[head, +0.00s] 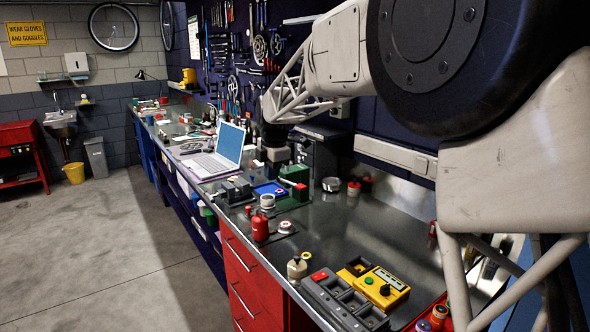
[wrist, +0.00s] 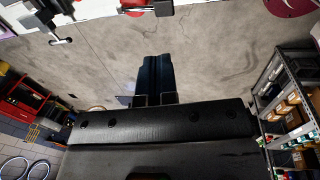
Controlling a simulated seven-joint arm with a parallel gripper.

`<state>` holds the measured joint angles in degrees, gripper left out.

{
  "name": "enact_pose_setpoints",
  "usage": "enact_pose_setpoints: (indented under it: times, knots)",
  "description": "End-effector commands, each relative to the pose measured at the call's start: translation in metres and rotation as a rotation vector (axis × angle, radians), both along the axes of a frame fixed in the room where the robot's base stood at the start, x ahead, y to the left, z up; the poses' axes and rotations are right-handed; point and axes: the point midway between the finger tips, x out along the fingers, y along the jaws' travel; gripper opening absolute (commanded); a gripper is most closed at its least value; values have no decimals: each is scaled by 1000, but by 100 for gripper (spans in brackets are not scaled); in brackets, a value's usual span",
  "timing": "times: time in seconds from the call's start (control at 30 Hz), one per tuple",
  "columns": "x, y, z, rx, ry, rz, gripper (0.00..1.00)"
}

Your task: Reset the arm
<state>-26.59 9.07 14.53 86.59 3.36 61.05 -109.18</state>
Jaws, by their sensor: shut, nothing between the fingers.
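My arm reaches from the upper right of the head view over the metal bench (head: 330,228). My gripper (head: 272,168) is a dark block at its end, just right of the open laptop (head: 218,152) and behind the green box (head: 295,174) and blue tray (head: 270,189). In the wrist view my gripper (wrist: 154,72) has its dark fingers together, with nothing between them. The floor shows behind them in that view. The exact gap between the fingertips and the bench is hard to tell.
A pegboard of tools (head: 240,60) lines the wall. The floor (head: 110,255) on the left is clear. A stocked shelf (wrist: 290,95) shows in the wrist view.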

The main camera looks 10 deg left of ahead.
Motion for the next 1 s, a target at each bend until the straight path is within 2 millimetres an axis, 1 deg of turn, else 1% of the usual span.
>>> enact_pose_setpoints:
  times: [0.17,0.37,0.7,1.0]
  knots:
    - [-10,-5,14,27,-7,-71,0]
    - [-34,-18,45,99,-16,-254,0]
    - [-92,-48,107,283,-2,-671,0]
    - [-148,-76,154,464,53,-1032,0]
